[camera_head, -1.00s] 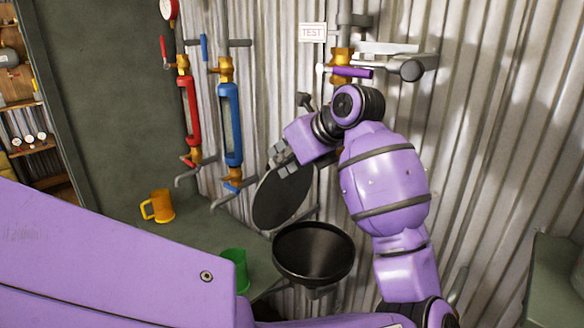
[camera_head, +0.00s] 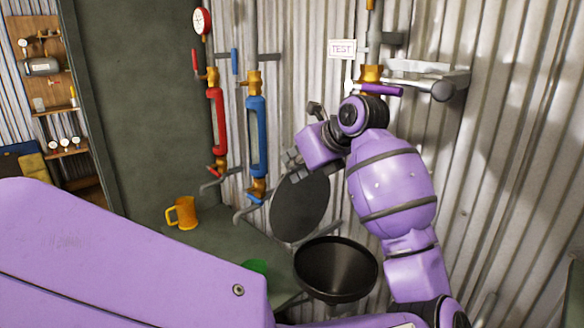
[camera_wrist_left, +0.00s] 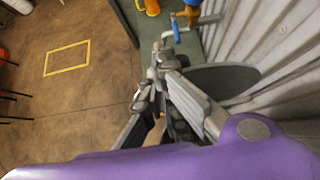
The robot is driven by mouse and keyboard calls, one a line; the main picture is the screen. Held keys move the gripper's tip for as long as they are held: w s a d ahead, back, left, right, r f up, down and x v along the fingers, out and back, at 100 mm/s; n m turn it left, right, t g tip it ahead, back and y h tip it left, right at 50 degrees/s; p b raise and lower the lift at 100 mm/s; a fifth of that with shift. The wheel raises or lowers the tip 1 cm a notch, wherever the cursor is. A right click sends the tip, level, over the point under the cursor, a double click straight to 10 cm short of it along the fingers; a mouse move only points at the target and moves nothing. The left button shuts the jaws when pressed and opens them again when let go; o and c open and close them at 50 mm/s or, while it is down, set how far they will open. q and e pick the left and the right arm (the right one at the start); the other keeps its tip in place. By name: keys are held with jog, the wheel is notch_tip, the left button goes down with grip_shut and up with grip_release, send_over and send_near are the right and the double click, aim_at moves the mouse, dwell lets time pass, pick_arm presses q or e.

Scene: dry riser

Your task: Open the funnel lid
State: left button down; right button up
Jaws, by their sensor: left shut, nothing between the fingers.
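The funnel (camera_head: 335,272) is a black bowl fixed low in front of the corrugated wall, and its mouth is uncovered. The round dark funnel lid (camera_head: 302,210) stands raised, nearly upright, behind and left of the funnel's mouth. It also shows as a grey disc in the left wrist view (camera_wrist_left: 222,80). My left gripper (camera_head: 292,160) is shut and empty at the lid's upper left edge; whether it touches the lid I cannot tell. Its fingers also show in the left wrist view (camera_wrist_left: 153,75). My right gripper is not in view.
An orange mug (camera_head: 183,212) and a partly hidden green cup (camera_head: 255,267) stand on the green counter (camera_head: 225,240). Red (camera_head: 217,125) and blue (camera_head: 256,135) valve pipes are on the wall left of my gripper. A TEST sign (camera_head: 341,49) hangs above.

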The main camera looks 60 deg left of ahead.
pick_arm(q)
jog(key=v, duration=0.7)
jog(key=shift+d+r, duration=0.2)
